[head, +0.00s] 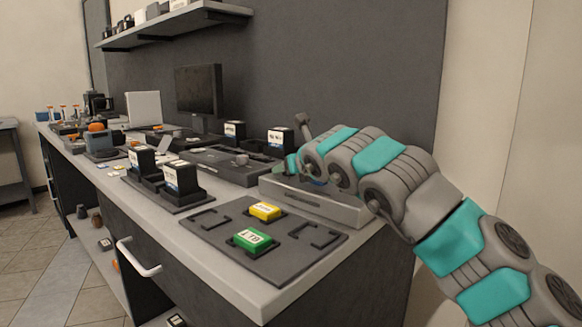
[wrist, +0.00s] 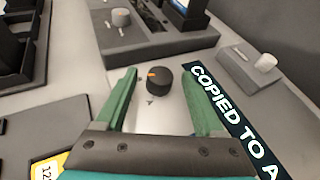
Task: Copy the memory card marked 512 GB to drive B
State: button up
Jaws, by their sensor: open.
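My gripper (wrist: 158,76) is open, its green fingers on either side of a black knob (wrist: 157,83) with an orange pointer mark. The knob sits on a light panel; I cannot tell whether the fingers touch it. A dark display (wrist: 238,120) beside it reads "COPIED TO A". In the head view my gripper (head: 291,164) is over the grey box (head: 315,203), partly hidden by my arm. A yellow card (head: 265,211) and a green card (head: 253,239) marked "1 TB" lie on the dark mat (head: 207,242). The yellow card's marking is unreadable there; the wrist view shows "12" on its corner (wrist: 48,169).
A lever switch (wrist: 262,63) stands right of the display. Black label-bearing blocks stand in docks on the bench, one at the front (head: 181,178). A console with a small knob (wrist: 121,17) lies behind. The mat has two empty bracketed places.

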jog(key=shift+c, duration=0.3)
grip_shut()
dwell(0.3)
